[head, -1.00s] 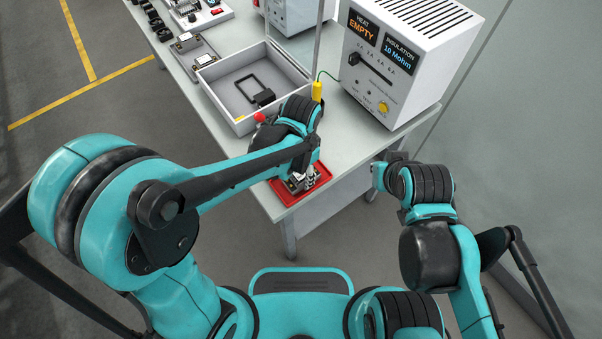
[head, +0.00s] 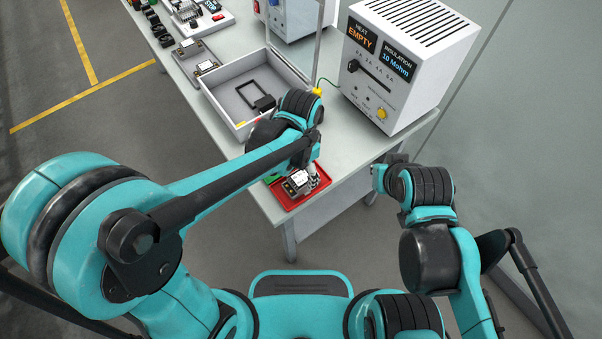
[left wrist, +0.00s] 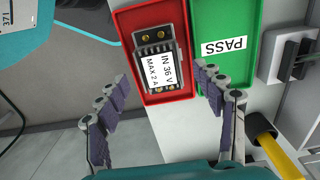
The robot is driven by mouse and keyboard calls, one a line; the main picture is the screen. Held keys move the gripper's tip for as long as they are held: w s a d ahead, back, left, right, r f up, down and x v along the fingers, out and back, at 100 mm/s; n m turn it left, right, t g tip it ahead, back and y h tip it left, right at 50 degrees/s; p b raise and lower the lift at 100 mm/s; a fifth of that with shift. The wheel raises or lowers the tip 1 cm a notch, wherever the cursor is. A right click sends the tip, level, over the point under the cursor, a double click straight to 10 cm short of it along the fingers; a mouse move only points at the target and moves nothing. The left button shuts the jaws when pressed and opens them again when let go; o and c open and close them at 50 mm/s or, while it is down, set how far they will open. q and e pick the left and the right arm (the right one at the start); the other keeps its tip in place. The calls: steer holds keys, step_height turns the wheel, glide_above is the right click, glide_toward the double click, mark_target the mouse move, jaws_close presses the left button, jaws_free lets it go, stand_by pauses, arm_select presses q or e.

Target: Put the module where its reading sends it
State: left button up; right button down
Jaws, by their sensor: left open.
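The module (left wrist: 156,60), a small dark block with screw terminals and a white label reading "IN 36 V MAX 2 A", lies in the red tray (left wrist: 180,95) in the left wrist view. In the head view the module (head: 297,184) sits in the red tray (head: 287,204) at the table's near corner. A green tray (left wrist: 232,88) marked PASS is beside the red one. My left gripper (left wrist: 160,97) is open, its fingers apart and empty near the module. My right arm's end (head: 380,177) shows right of the table; its fingers cannot be made out.
The tester (head: 396,65) reads "HEAT EMPTY" and "INSULATION 10 Mohm". A grey open bin (head: 238,125) holds a black frame. A yellow probe (left wrist: 268,138) is close to my left gripper. More devices stand at the table's far end.

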mark_target(301, 177)
arm_select(q)
step_height(301, 177, up, 8)
steer(key=p, duration=0.2)
steer(key=s+a+r+n+t, duration=0.2)
steer(key=a+n, duration=0.3)
steer(key=a, duration=0.4)
steer(key=s+a+r+n+t, duration=0.2)
steer(key=a+n+t, duration=0.3)
steer(key=a, duration=0.3)
steer(key=shift+s+a+r+n, duration=0.15)
steer(key=shift+s+a+n, duration=0.25)
steer(key=shift+s, duration=0.2)
steer(key=shift+f+b, duration=0.7)
steer(key=shift+f, duration=0.2)
